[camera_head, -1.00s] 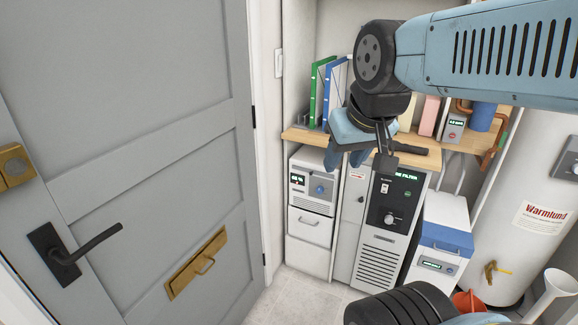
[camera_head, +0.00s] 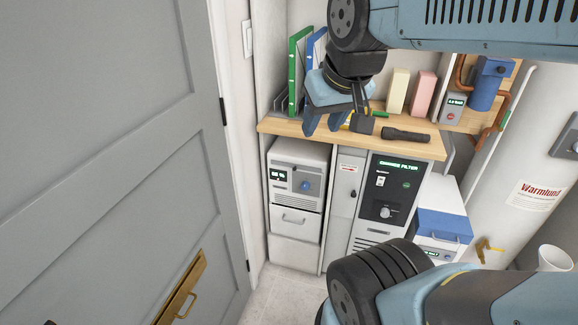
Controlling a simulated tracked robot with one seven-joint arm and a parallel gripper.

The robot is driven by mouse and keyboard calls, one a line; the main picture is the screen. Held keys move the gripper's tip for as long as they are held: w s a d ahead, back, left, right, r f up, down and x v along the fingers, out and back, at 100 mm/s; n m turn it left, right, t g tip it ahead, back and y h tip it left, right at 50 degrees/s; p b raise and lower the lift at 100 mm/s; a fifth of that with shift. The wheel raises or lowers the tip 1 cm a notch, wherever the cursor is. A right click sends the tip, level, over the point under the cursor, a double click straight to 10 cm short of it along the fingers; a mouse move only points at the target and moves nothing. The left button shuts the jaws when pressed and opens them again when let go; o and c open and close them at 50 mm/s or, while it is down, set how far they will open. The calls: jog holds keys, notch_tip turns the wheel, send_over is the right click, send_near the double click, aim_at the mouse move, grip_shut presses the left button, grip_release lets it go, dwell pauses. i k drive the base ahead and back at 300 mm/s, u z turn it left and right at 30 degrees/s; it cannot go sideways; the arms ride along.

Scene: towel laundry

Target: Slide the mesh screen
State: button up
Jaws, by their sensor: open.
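I cannot make out a mesh screen for sure. A white filter unit with a dark front panel (camera_head: 393,190) stands below the wooden worktop. Its green display ends in the word "FILTER", and it has a knob and a switch. Slots show low on its front, partly hidden by my arm. My gripper (camera_head: 322,126) is open and empty, pointing down. In the picture it overlaps the worktop, up and left of the filter unit. I cannot tell its height over the wood.
The wooden worktop (camera_head: 285,126) holds folders (camera_head: 297,75), upright boxes and a black flashlight (camera_head: 405,134). A white unit (camera_head: 297,190) stands left of the filter unit, a blue-topped box (camera_head: 444,225) right. A grey door (camera_head: 95,170) fills the left. A white tank (camera_head: 535,165) stands right.

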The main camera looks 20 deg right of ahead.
aim_at(295, 167)
jog(key=z, duration=1.1)
jog(key=i, duration=0.5)
jog(key=z, duration=0.05)
